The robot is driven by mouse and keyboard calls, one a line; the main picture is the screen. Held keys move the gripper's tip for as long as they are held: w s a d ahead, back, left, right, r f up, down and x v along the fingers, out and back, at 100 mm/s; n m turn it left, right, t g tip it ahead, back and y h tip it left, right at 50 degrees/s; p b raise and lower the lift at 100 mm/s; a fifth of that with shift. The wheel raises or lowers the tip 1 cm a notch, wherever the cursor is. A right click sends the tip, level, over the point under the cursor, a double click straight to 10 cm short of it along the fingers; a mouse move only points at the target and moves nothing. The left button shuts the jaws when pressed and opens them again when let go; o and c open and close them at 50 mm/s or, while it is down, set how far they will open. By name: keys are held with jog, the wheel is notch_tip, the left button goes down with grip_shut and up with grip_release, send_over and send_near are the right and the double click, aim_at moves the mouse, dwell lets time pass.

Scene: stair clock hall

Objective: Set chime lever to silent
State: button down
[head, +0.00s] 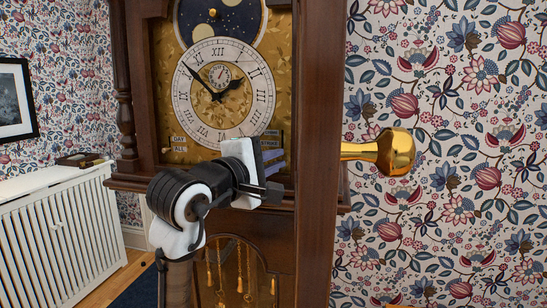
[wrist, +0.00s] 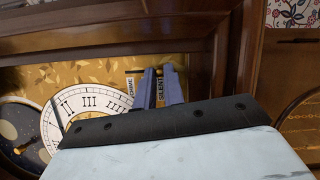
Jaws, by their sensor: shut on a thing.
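The clock's gold dial plate (head: 172,60) carries a white numeral ring with black hands. In the wrist view, a small label panel reads SILENT (wrist: 160,92), with another small label beside it (wrist: 130,86) that I read as CHIME. My gripper's two blue-violet fingers (wrist: 161,72) stand either side of the SILENT lettering, close to the dial plate. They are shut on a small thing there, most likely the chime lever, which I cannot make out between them. In the head view my gripper (head: 273,152) is at the dial's lower right corner, partly hidden by my wrist.
The dark wooden case frame (head: 318,150) stands close to the right of my gripper. A gold knob (head: 394,152) sticks out at the right. Below, gold pendants (head: 240,283) show in the case opening. A white radiator cover (head: 55,230) stands at the left.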

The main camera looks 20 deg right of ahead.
jog(key=shift+f, duration=0.3)
jog(key=c, duration=1.5)
grip_release()
jog(key=b+v, duration=0.4)
jog(key=v, duration=1)
jog(key=shift+r, duration=0.2)
jog(key=shift+w, duration=0.1)
